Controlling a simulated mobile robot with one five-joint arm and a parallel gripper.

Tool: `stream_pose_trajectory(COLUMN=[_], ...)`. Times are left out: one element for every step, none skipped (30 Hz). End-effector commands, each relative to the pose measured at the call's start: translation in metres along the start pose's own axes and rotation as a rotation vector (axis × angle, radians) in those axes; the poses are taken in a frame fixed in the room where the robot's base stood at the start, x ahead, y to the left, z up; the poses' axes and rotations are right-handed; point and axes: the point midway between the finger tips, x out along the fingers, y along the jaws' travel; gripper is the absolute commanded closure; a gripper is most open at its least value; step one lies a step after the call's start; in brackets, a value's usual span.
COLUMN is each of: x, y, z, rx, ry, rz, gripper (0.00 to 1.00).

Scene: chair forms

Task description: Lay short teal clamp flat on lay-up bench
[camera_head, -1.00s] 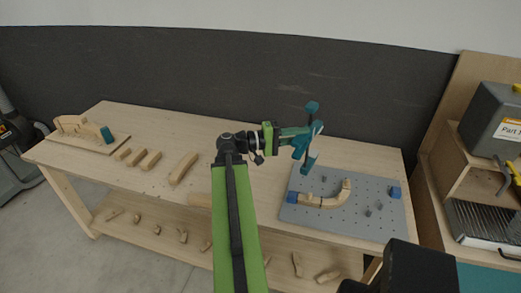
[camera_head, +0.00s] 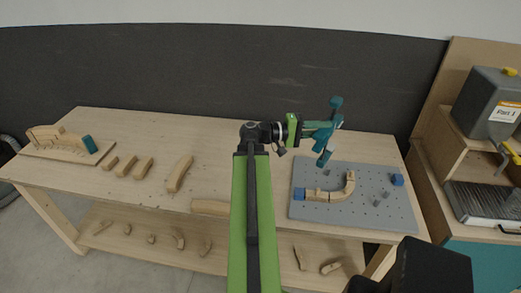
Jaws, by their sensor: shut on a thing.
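The short teal clamp (camera_head: 324,159) is held upright and slightly tilted above the bench. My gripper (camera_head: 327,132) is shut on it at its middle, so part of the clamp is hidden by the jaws. The clamp's upper end (camera_head: 336,102) stands above the gripper and its lower end hangs over the back left part of a grey pegboard plate (camera_head: 340,212). The lay-up bench (camera_head: 225,165) is the long pale wooden table below. I cannot tell the exact height of the clamp over it.
Curved wood pieces and a blue block (camera_head: 299,194) sit on the grey plate, with another blue block (camera_head: 397,180) at its right. Loose wood pieces (camera_head: 180,173) lie left of my arm. A wooden form with a teal block (camera_head: 89,144) stands far left. Bare bench top shows between.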

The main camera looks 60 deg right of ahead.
Motion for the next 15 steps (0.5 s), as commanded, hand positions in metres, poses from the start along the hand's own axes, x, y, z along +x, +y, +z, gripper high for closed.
stream_pose_trajectory(x=[-0.001, -0.001, -0.003, -0.006, -0.009, -0.015, -0.020, -0.026, -0.035, -0.043, -0.052, -0.064, -0.073, -0.083, -0.096], y=[-0.018, -0.030, -0.047, -0.062, -0.077, -0.099, -0.114, -0.130, -0.150, -0.165, -0.180, -0.198, -0.211, -0.222, -0.236], z=[-0.010, -0.018, -0.029, -0.038, -0.048, -0.061, -0.071, -0.081, -0.095, -0.105, -0.116, -0.130, -0.141, -0.152, -0.167], rx=[0.027, 0.049, 0.085, 0.116, 0.150, 0.197, 0.233, 0.271, 0.319, 0.357, 0.395, 0.444, 0.480, 0.514, 0.556], ry=[0.031, 0.054, 0.090, 0.120, 0.151, 0.192, 0.221, 0.250, 0.285, 0.310, 0.333, 0.358, 0.375, 0.388, 0.402], rz=[-0.035, -0.066, -0.116, -0.162, -0.212, -0.286, -0.346, -0.409, -0.495, -0.564, -0.636, -0.732, -0.804, -0.874, -0.961], gripper=[1.00, 1.00, 1.00, 1.00, 1.00, 1.00, 1.00, 1.00, 1.00, 1.00, 1.00, 1.00, 1.00, 1.00, 1.00])
